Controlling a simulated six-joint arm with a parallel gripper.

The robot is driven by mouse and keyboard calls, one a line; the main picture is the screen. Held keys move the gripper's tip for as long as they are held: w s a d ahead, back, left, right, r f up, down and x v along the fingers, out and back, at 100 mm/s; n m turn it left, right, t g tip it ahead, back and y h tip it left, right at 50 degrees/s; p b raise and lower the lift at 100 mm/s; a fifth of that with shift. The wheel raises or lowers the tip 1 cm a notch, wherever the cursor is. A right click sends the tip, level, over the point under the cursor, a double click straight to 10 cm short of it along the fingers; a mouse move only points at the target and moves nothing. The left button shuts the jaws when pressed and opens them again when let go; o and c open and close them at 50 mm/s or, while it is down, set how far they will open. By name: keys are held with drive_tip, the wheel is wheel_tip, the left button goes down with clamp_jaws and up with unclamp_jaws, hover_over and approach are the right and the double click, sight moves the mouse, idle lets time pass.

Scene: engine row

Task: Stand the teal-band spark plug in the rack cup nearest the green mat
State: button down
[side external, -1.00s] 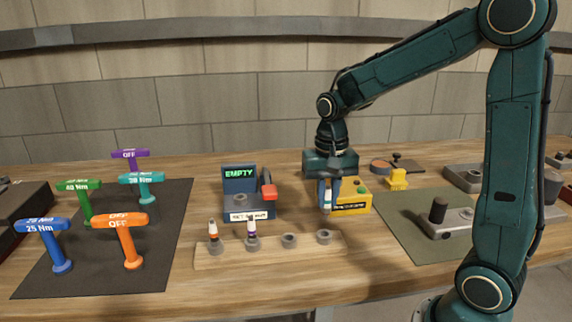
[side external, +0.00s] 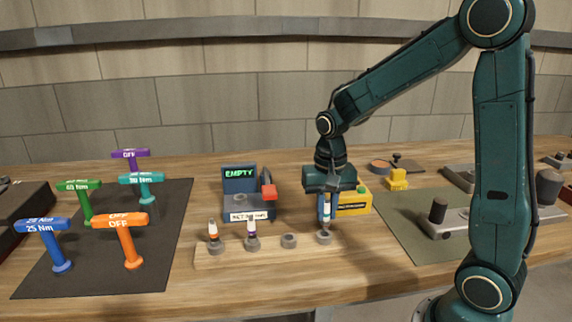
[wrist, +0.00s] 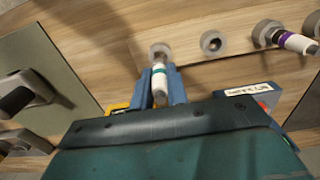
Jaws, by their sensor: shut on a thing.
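The teal-band spark plug (wrist: 159,84) is white with a teal band and is upright between the blue fingers of my gripper (wrist: 161,72). In the side view my gripper (side external: 326,218) is directly over the rack's right-end cup (side external: 324,238), the one nearest the green mat (side external: 400,232). The plug's lower end meets that cup's opening in both views; I cannot tell how deep it sits. The wooden rack (side external: 280,262) also holds an orange-band plug (side external: 213,230) and a purple-band plug (side external: 252,228) in its left cups. The cup between (side external: 289,240) is empty.
A tester reading EMPTY (side external: 240,190) with a red lever stands behind the rack. A yellow box (side external: 355,202) is close behind my gripper. T-handled tools stand on a dark mat (side external: 165,265) at left. Metal parts (side external: 440,222) lie on the green mat.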

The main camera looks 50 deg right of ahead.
drive_tip(key=shift+f, duration=1.1)
drive_tip(key=shift+f, duration=0.1)
drive_tip(key=c, duration=1.3)
unclamp_jaws()
wheel_tip(320, 180, up, 14)
drive_tip(key=shift+f, duration=0.1)
